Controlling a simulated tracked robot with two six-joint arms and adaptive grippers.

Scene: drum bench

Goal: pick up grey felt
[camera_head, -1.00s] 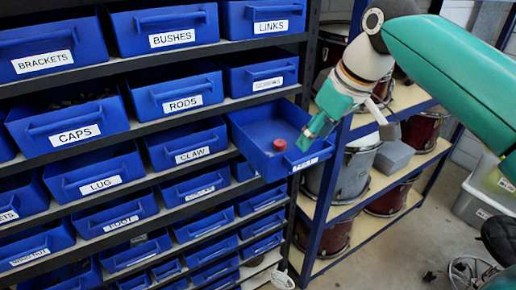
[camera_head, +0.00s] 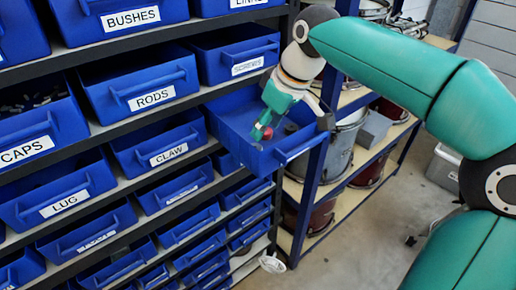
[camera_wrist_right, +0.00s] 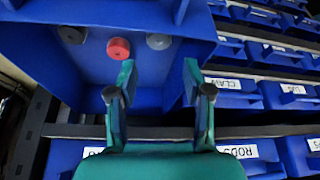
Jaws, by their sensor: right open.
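The open blue drawer (camera_head: 225,128) holds several small round felts, which show best in the right wrist view. A light grey felt (camera_wrist_right: 158,41) lies right of a red felt (camera_wrist_right: 118,48), and a darker grey felt (camera_wrist_right: 72,34) lies to the left. The red felt also shows in the head view (camera_head: 256,146). My right gripper (camera_head: 294,125) is over the drawer, its fingers spread and empty. In the wrist view, the light grey felt is ahead, between the lines of the two fingertips (camera_wrist_right: 158,72), apart from them. My left gripper is not in view.
Blue labelled bins fill the rack, including the RODS bin (camera_head: 140,92) and the CLAW bin (camera_head: 160,150). A blue-framed shelf (camera_head: 312,185) with drums stands right of the open drawer. Floor (camera_head: 350,245) is free at the lower right.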

